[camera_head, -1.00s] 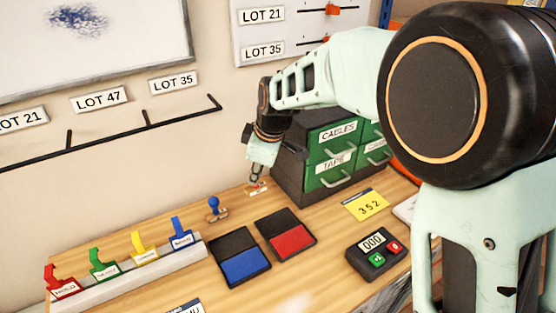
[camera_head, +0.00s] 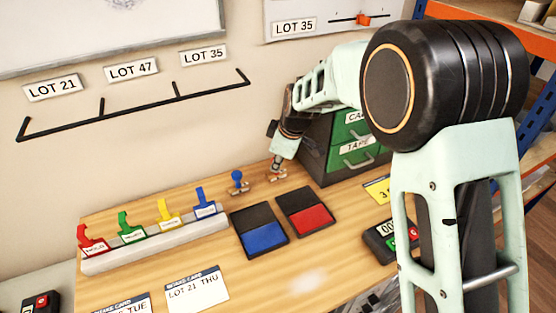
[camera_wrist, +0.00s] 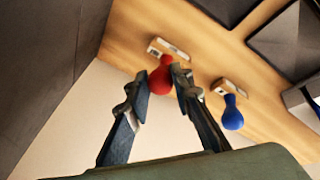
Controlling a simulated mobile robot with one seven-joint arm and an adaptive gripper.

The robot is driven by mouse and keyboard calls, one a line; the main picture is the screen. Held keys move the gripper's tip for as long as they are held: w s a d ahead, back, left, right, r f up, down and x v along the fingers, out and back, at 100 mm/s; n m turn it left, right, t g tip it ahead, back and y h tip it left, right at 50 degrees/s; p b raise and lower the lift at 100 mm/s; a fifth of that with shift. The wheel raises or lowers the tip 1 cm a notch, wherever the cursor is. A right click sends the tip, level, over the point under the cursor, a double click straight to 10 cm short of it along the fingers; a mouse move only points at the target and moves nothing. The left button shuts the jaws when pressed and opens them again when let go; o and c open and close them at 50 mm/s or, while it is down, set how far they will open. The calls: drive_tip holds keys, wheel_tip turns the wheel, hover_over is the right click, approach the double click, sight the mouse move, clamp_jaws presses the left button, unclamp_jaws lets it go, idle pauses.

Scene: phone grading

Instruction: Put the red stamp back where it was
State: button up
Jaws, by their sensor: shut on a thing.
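The red stamp (camera_wrist: 161,76) is between my fingers in the wrist view. My gripper (camera_wrist: 160,84) is shut on its red handle. The stamp's pale base (camera_wrist: 168,49) shows beyond the handle, at or just above the table; I cannot tell whether it touches. In the head view my gripper (camera_head: 276,177) is at the back of the table, right of the blue stamp and left of the drawer cabinet. The blue stamp (camera_head: 237,182) stands upright on its base and also shows in the wrist view (camera_wrist: 232,112).
The drawer cabinet (camera_head: 320,158) is close on the right of my gripper. A red ink pad (camera_head: 313,218) and a blue ink pad (camera_head: 264,237) lie in front. A rack (camera_head: 160,244) with coloured tags stands at left. A counter (camera_head: 385,244) is at right.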

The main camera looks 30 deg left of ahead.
drive_tip(key=shift+f, duration=0.2)
drive_tip(key=o, duration=0.9)
drive_tip(key=shift+r, duration=0.1)
drive_tip(key=shift+r, duration=0.1)
drive_tip(key=shift+r, duration=0.25)
drive_tip(key=v, duration=1.1)
drive_tip(key=shift+r+b, duration=0.3)
drive_tip(key=shift+b, duration=0.15)
drive_tip(key=shift+s+d, duration=0.1)
drive_tip(key=shift+d, duration=0.05)
